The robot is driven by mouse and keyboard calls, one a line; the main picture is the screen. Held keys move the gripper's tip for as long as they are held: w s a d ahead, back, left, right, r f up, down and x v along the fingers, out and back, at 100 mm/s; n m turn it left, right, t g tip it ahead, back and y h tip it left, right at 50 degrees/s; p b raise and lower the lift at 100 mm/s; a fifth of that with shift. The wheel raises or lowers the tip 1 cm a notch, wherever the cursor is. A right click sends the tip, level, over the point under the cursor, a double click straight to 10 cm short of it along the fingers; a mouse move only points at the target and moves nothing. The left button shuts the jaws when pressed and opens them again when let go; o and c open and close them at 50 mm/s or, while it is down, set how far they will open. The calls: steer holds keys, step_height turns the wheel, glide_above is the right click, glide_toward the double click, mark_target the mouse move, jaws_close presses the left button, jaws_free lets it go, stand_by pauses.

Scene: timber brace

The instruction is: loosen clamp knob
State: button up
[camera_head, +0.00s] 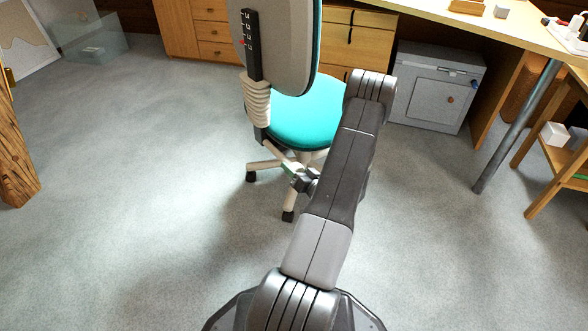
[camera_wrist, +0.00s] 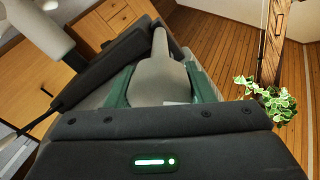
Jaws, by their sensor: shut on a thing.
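A grey, rounded knob (camera_wrist: 160,82) with a narrow upper end sits between the green-lined fingers of my gripper (camera_wrist: 161,90) in the wrist view. The fingers are shut on it, one on each side. In the head view my gripper (camera_head: 303,180) is low behind the office chair, near its base, and partly hidden by my arm. The knob cannot be made out there. The chair has a teal seat (camera_head: 303,122) and a grey backrest (camera_head: 287,45). A black scale strip (camera_head: 251,45) with white marks and a red mark runs down the backrest, above a ribbed sleeve (camera_head: 257,102).
A wooden desk (camera_head: 480,22) with drawers stands behind the chair, with a grey cabinet (camera_head: 435,87) under it. A metal leg (camera_head: 517,125) and a small shelf (camera_head: 560,150) are at the right. A timber post (camera_head: 14,160) is at the left. Carpet on the left is clear.

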steer(key=shift+s+n, duration=0.1)
steer(key=shift+n, duration=2.1)
steer(key=shift+f, duration=0.1)
steer(key=o, duration=1)
steer(key=p+v, duration=0.3)
steer(key=v, duration=1)
steer(key=shift+s+d, duration=0.25)
steer(key=shift+s, duration=0.05)
